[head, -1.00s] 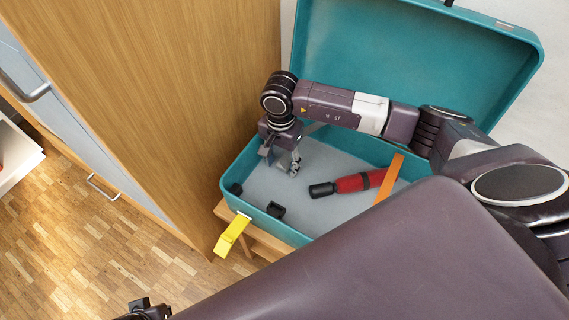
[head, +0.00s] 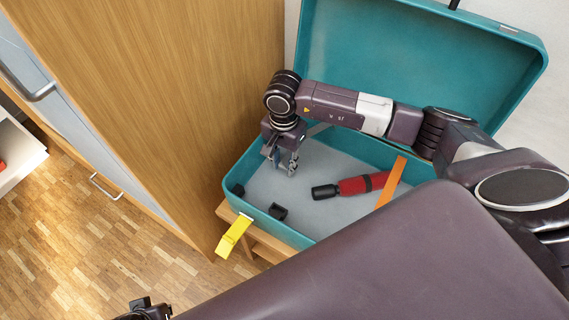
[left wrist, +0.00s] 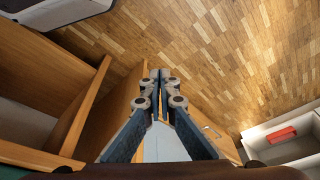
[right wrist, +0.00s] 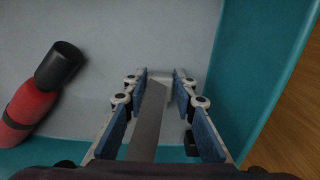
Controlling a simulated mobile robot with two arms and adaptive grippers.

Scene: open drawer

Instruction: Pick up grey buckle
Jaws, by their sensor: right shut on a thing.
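The grey buckle (right wrist: 148,120) shows in the right wrist view as a flat grey strip running between the fingers of my right gripper (right wrist: 160,80). In the head view, my right gripper (head: 282,168) points down inside the open teal case (head: 300,238), near its left end, and is shut on the buckle. The fingers hide part of the buckle, and I cannot tell whether it is clear of the case floor. My left gripper (left wrist: 160,74) is shut and empty over the wooden floor in the left wrist view, away from the case.
A red cylinder with a black end (head: 350,187) lies in the case beside an orange strap (head: 390,182). A small black block (head: 278,211) sits by the front wall. A yellow latch (head: 232,238) hangs outside. A tall wooden cabinet (head: 170,100) stands close on the left.

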